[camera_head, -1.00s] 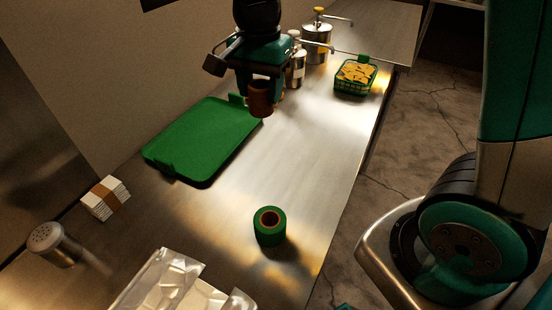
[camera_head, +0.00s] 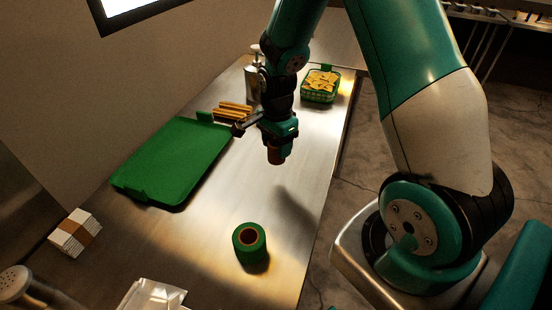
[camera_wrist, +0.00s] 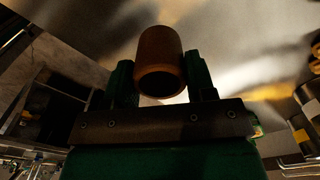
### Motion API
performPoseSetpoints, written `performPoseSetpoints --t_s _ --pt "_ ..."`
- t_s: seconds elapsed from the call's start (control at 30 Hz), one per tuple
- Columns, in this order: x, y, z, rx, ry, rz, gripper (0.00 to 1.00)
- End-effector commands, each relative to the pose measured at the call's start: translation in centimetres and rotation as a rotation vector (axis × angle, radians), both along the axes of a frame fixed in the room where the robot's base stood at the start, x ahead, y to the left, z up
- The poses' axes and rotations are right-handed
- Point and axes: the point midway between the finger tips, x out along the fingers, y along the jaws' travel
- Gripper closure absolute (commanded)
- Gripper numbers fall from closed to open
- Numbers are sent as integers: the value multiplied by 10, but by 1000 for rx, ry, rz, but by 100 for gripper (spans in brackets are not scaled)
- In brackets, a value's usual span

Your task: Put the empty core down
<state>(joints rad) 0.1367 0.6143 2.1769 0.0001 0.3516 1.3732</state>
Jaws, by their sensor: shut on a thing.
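The empty core, a brown hollow tube (camera_head: 276,154), is held at the end of my gripper (camera_head: 278,146) above the steel counter. In the wrist view the core (camera_wrist: 160,55) sits between the two dark green fingers of my gripper (camera_wrist: 160,80), with its open end toward the camera. My gripper is shut on it. A shadow falls on the counter below and to the right, so the core appears to be off the surface.
A green roll (camera_head: 249,243) stands on the counter (camera_head: 215,215) nearer the camera. A green tray (camera_head: 170,165) lies to the left. A green basket of chips (camera_head: 320,87) and a metal dispenser (camera_head: 252,82) stand behind. A banded white stack (camera_head: 75,232) is at left. The right-middle counter is clear.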

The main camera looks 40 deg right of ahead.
Motion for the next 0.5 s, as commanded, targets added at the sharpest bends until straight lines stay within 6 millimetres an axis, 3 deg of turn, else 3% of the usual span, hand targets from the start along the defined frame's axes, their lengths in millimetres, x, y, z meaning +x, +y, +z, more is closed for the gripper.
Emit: performPoseSetpoints --t_s 0.5 --pt "0 1 -58 0 0 2 72"
